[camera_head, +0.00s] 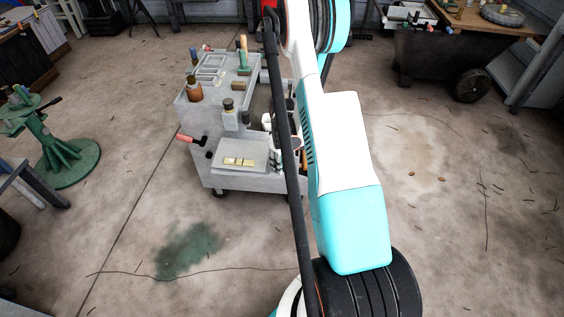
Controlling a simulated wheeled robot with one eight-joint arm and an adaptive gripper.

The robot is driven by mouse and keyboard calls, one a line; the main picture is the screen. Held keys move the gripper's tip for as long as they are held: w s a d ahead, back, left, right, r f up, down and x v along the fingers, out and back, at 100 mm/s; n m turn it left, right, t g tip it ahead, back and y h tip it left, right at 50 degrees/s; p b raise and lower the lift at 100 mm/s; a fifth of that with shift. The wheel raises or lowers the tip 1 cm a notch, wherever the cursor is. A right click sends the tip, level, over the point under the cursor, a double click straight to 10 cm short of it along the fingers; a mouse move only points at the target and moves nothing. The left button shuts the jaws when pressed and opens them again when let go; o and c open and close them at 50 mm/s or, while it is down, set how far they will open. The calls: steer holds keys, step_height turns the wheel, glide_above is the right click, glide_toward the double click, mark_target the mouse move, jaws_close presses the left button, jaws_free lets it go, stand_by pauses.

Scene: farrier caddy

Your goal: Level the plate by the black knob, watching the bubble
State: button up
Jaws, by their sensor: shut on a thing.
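The plate (229,151) is a pale grey slab on the low front part of the grey caddy. A yellowish level vial block (239,162) lies on it, too small here for me to read the bubble. My gripper (275,160) is small and dark at the plate's right edge, partly covered by my own arm. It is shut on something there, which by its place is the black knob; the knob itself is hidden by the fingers. I cannot tell the plate's exact tilt.
The grey wheeled caddy (220,180) holds a brown bottle (194,89), a dark-capped post (228,104) and a green-handled tool (243,50). A red handle (184,138) juts out left. A green stand (65,160) is far left. Floor in front is clear.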

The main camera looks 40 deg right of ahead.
steer(key=m, duration=0.4)
steer(key=shift+m, duration=0.4)
steer(key=m, duration=0.3)
steer(key=shift+f+m, duration=0.1)
steer(key=shift+m, duration=0.8)
steer(key=m, duration=0.3)
steer(key=shift+m, duration=0.9)
